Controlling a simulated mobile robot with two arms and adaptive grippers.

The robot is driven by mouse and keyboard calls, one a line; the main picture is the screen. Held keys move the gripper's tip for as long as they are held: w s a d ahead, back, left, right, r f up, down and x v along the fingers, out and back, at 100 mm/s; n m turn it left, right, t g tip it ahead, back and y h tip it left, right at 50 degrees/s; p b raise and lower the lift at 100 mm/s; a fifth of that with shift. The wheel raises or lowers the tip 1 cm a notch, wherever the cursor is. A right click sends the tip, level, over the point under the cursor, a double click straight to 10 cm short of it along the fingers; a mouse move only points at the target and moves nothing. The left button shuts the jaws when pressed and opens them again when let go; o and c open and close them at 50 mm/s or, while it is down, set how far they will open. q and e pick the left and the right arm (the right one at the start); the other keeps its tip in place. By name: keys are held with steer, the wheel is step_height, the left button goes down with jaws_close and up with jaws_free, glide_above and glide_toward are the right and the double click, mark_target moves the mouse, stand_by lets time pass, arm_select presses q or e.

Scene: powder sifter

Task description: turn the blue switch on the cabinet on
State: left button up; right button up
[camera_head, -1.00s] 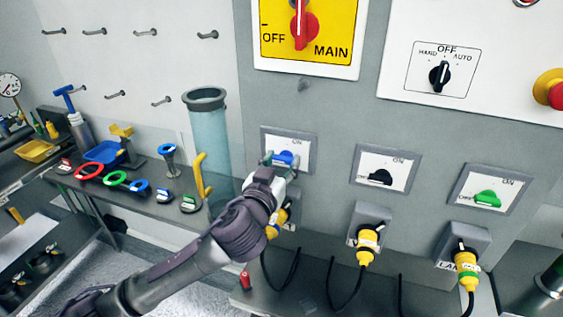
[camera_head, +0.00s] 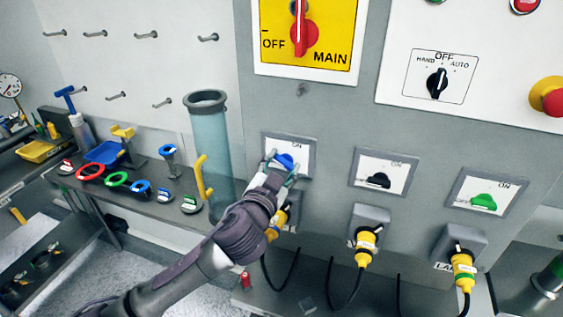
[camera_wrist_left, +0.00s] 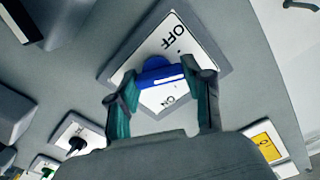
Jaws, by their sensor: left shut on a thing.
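The blue switch (camera_head: 285,160) is on a white plate (camera_head: 301,146) in a grey frame, the leftmost of three on the cabinet front. My left gripper (camera_head: 280,165) is at the switch, with a finger on each side of its handle. In the left wrist view the blue handle (camera_wrist_left: 160,73) sits between the two fingertips (camera_wrist_left: 161,87), and the gripper is shut on it. OFF and ON are printed on the plate there. The handle's white line lies between the two words. My right gripper is not in view.
A black switch (camera_head: 378,180) and a green switch (camera_head: 484,201) are to the right. Yellow plugs (camera_head: 366,239) with black cables hang below. A clear tube (camera_head: 209,150) stands left of the switch. A red main switch (camera_head: 304,38) is above.

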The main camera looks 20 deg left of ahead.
arm_select(q)
steer(key=m+p, duration=0.1)
steer(key=m, duration=0.2)
steer(key=shift+r+m, duration=0.1)
steer(key=shift+m, duration=0.2)
steer(key=m+p, duration=0.2)
steer(key=m, duration=0.1)
steer(key=shift+m, duration=0.3)
steer(key=m+p, duration=0.1)
steer(key=m, duration=0.1)
steer(key=shift+d+m, duration=0.1)
steer(key=shift+m, duration=0.2)
steer(key=shift+m+p, duration=0.5)
steer(key=shift+m, duration=0.8)
steer(key=o, duration=1.2)
steer(key=shift+c, duration=0.2)
steer(key=s, duration=1.2)
